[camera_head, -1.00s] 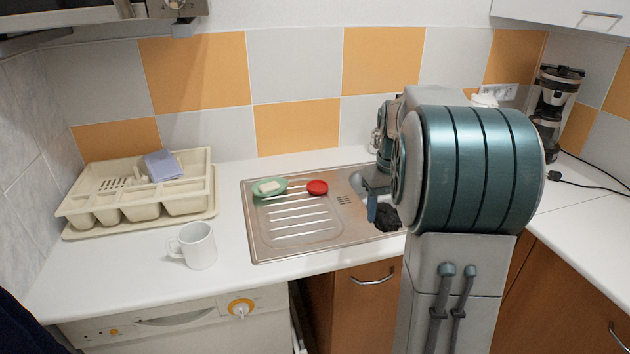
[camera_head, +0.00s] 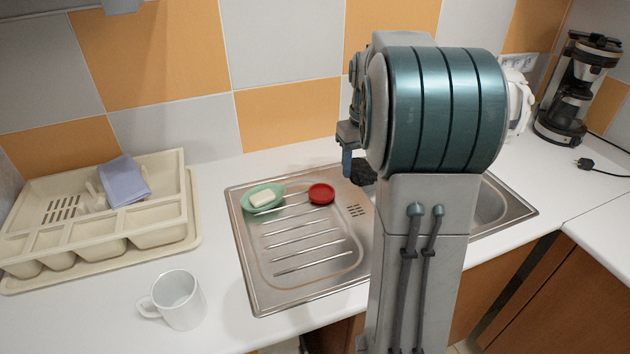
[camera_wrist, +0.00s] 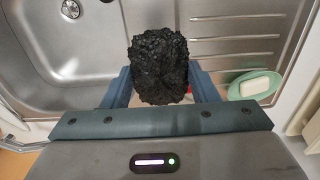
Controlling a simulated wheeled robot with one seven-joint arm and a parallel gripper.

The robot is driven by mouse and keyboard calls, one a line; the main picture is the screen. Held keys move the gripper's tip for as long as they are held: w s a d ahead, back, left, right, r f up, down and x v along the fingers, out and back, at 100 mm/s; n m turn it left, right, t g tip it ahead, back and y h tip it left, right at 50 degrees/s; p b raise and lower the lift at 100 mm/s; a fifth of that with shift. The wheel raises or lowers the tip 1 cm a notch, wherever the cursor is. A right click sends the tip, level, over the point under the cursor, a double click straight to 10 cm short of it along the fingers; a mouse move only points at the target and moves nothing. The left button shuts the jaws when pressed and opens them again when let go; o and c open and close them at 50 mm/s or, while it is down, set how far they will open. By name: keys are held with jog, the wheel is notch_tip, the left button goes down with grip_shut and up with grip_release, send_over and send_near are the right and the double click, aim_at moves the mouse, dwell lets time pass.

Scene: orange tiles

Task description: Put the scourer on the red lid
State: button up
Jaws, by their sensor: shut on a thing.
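The scourer (camera_wrist: 158,64) is a black, rough, rounded clump. My gripper (camera_wrist: 160,88) is shut on it, with one blue finger on each side. In the head view the scourer (camera_head: 362,174) shows as a dark patch beside a blue finger (camera_head: 347,163), partly hidden by my arm. It is above the sink unit, to the right of the red lid. The red lid (camera_head: 321,193) is a small round dish lying on the drainboard. In the wrist view only a sliver of red shows beside the right finger.
A green soap dish (camera_head: 250,205) with pale soap (camera_head: 262,198) is just left of the lid. The sink basin (camera_head: 488,205) is partly behind my arm. A white mug (camera_head: 178,300), cutlery tray (camera_head: 190,215) and coffee maker (camera_head: 568,95) stand on the counter.

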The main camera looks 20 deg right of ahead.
jog(key=p, duration=0.2)
send_over(321, 191)
notch_tip(321, 191, down, 7)
jog(key=shift+s, duration=0.1)
jog(key=shift+f+p, duration=0.3)
jog(key=shift+f, duration=1.7)
jog(key=shift+f, duration=0.1)
jog(key=o, duration=0.9)
jog(key=shift+o, duration=0.2)
